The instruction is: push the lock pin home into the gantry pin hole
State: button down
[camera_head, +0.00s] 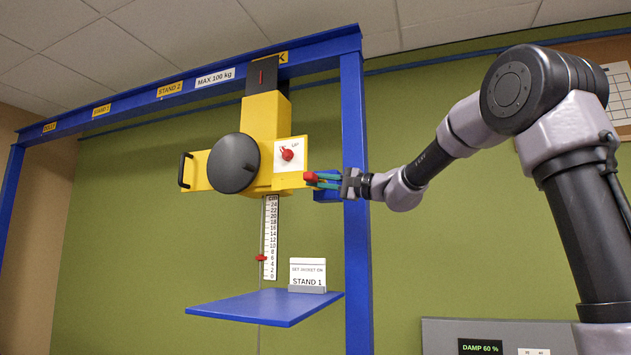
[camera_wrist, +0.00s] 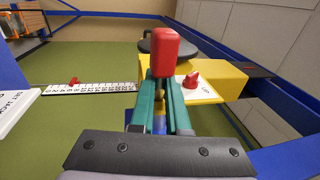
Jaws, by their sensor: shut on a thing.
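The lock pin's red head (camera_head: 311,176) sits at the tips of my gripper (camera_head: 324,180), beside the right end of the yellow gantry trolley (camera_head: 264,118). In the wrist view the red head (camera_wrist: 164,52) stands upright just beyond the teal fingers of my gripper (camera_wrist: 160,88). The fingers are shut on the lock pin, with a brass-coloured part between them. A blue bracket (camera_head: 326,195) shows just below the fingers, near the blue post. The pin hole is hidden, and I cannot tell how deep the pin sits.
The blue gantry post (camera_head: 355,255) stands close behind my gripper. The trolley carries a red knob (camera_head: 288,154), a black disc (camera_head: 234,163) and a handle (camera_head: 182,171). A scale (camera_head: 270,238) hangs below. A blue shelf (camera_head: 225,304) holds a "STAND 1" card (camera_head: 307,273).

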jog(key=shift+w+d, duration=0.3)
jog(key=shift+w, duration=0.35)
jog(key=shift+s, duration=0.1)
jog(key=shift+s+a, duration=0.25)
jog(key=shift+s, duration=0.25)
jog(key=shift+s+a, duration=0.2)
jog(key=shift+s, duration=0.25)
dwell(0.7)
jog(key=shift+w+d, duration=0.25)
jog(key=shift+w, duration=0.3)
jog(key=shift+w+d, duration=0.2)
jog(key=shift+w, duration=0.3)
jog(key=c, duration=0.8)
grip_release()
jog(key=shift+c, duration=0.2)
